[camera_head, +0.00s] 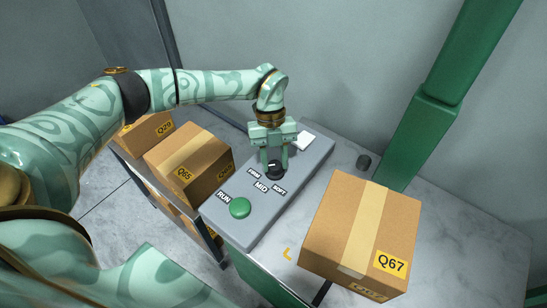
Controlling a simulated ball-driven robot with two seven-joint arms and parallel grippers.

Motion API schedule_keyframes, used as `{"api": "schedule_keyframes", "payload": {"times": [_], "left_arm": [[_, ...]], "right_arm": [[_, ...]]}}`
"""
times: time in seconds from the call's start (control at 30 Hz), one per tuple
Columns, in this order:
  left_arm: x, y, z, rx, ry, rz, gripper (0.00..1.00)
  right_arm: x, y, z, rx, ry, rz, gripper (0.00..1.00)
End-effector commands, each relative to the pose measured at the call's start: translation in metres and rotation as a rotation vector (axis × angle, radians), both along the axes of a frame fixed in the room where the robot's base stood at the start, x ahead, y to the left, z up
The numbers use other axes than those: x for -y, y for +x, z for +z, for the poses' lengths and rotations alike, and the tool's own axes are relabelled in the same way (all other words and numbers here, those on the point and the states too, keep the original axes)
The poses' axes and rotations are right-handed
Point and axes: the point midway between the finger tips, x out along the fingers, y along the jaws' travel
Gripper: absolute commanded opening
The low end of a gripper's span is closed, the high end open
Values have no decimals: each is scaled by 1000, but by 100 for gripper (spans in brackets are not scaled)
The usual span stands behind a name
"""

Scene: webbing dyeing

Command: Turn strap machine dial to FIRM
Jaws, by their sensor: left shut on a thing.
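The strap machine's grey control panel (224,215) lies in the middle of the view. The black dial (274,171) is on it, with the labels FIRM (254,174), MID (261,188) and SOFT (279,190) on the near side. My left gripper (275,166) reaches down from above and is shut on the dial, a finger on each side. The fingers partly hide the dial, so I cannot tell exactly which label it points to. My right gripper is not in view.
A green button (240,207) marked RUN is on the panel's near end. Box Q67 (341,218) stands right of the panel, and box Q65 (198,158) stands left. A green post (420,120) rises behind.

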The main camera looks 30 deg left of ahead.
Motion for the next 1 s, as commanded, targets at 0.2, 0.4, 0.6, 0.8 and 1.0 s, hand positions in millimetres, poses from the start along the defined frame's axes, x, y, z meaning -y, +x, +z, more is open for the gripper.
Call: {"api": "schedule_keyframes", "payload": {"times": [0.2,0.4,0.6,0.8,1.0], "left_arm": [[0,1,1,4,0,-63,11],[0,2,1,4,0,-81,10],[0,2,1,5,0,-83,11],[0,1,1,4,0,-82,55],[0,1,0,2,0,-82,55]], "right_arm": [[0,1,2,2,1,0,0],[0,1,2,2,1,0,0],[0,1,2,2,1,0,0],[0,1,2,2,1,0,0],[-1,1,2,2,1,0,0]]}}
